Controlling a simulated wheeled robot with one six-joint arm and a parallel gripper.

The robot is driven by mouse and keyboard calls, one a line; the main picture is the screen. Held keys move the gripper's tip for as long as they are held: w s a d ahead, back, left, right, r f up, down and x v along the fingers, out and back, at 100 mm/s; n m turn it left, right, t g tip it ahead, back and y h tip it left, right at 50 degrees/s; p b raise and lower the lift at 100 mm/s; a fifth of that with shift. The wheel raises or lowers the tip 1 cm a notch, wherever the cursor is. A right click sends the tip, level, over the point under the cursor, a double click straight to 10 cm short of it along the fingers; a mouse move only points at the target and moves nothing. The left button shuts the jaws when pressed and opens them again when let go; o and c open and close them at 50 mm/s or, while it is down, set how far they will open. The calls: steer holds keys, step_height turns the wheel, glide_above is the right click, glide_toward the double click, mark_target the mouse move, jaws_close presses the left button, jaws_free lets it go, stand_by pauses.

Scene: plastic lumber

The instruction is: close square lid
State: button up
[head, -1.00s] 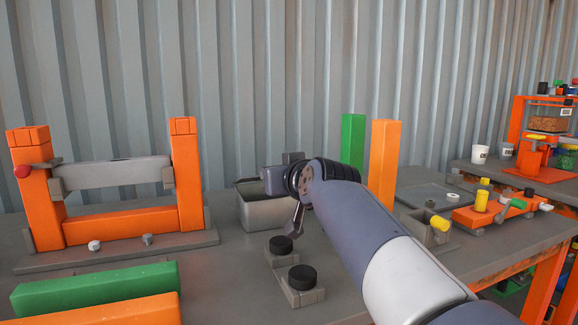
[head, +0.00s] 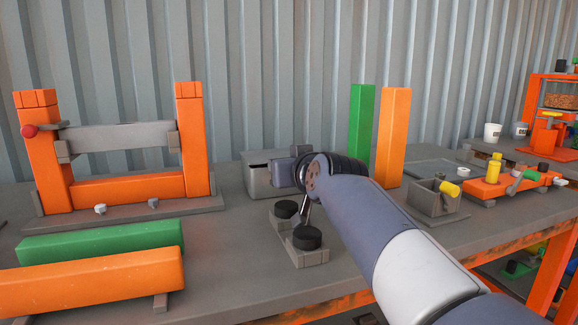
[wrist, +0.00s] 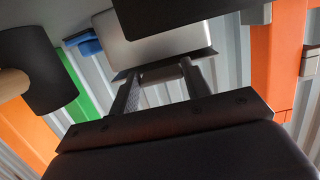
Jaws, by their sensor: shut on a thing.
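A grey square metal box (head: 257,182) stands at the back of the bench in the head view, partly hidden by my gripper and arm. Its grey lid (head: 259,156) lies over the top, with a dark gap showing under the front edge. I cannot tell whether it sits flat. In the wrist view my gripper (wrist: 160,76) is shut on a small grey piece, apparently the lid's handle, beside the dark edge of the grey box (wrist: 165,40). In the head view the fingertips are hidden.
Two black round knobs on grey blocks (head: 307,238) stand close in front, below my arm. Green (head: 361,122) and orange (head: 393,135) posts rise to the right.

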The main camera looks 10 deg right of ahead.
steer(key=shift+f, duration=0.25)
steer(key=o, duration=1.1)
steer(key=shift+w, duration=0.1)
steer(key=shift+c, duration=0.2)
steer(key=o, duration=0.3)
steer(key=shift+r, duration=0.1)
steer(key=shift+o, duration=0.2)
steer(key=shift+r, duration=0.1)
step_height(320, 180, up, 10)
steer(key=p, duration=0.5)
